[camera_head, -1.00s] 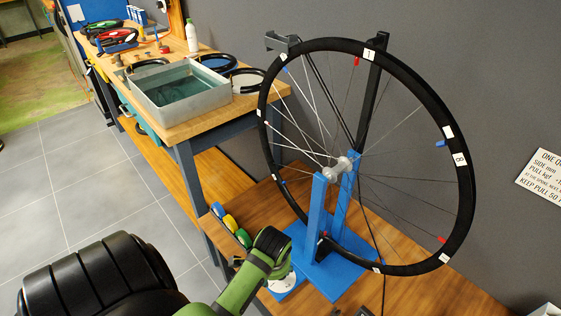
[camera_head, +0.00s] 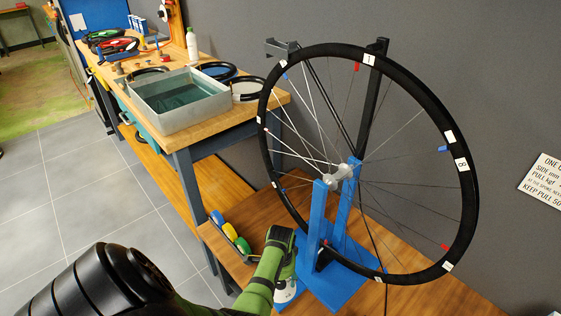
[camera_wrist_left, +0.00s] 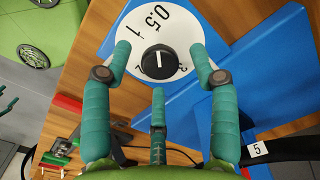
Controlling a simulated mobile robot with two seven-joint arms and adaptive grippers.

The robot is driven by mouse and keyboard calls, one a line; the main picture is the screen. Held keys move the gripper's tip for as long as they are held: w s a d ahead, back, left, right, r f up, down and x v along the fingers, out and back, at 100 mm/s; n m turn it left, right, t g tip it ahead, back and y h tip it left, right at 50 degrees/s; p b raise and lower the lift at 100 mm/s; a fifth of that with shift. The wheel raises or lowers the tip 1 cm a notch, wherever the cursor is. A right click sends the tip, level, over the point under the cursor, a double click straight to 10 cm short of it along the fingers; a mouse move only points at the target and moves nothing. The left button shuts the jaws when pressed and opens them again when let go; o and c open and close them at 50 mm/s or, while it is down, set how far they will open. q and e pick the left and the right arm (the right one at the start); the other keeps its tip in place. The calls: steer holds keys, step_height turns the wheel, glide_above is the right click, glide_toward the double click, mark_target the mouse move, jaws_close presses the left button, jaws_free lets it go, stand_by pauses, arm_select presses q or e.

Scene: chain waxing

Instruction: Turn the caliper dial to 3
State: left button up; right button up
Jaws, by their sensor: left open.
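The caliper dial is a white disc (camera_wrist_left: 183,27) with a black knob (camera_wrist_left: 158,62) at its centre, in the left wrist view. Large figures "0.5" and "1" show on its upper part; smaller figures beside the knob are partly hidden. A pale mark crosses the knob, but I cannot tell which figure it points to. The dial's white edge (camera_head: 287,292) shows in the head view at the foot of the blue stand. My left gripper (camera_wrist_left: 159,65) is open, its green fingers spread around the knob with visible gaps. It also shows in the head view (camera_head: 282,262). My right gripper is out of view.
A spoked wheel (camera_head: 462,200) stands in a blue stand (camera_head: 313,222) right of my left gripper. Coloured rolls (camera_head: 230,231) lie left of it on the wooden bench (camera_head: 400,292). A second table behind bears a grey tank (camera_head: 187,122).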

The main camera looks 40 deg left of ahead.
arm_select(q)
steer(key=shift+f, duration=0.35)
steer(key=c, duration=1.1)
steer(key=shift+s, duration=0.1)
steer(key=shift+c, duration=0.2)
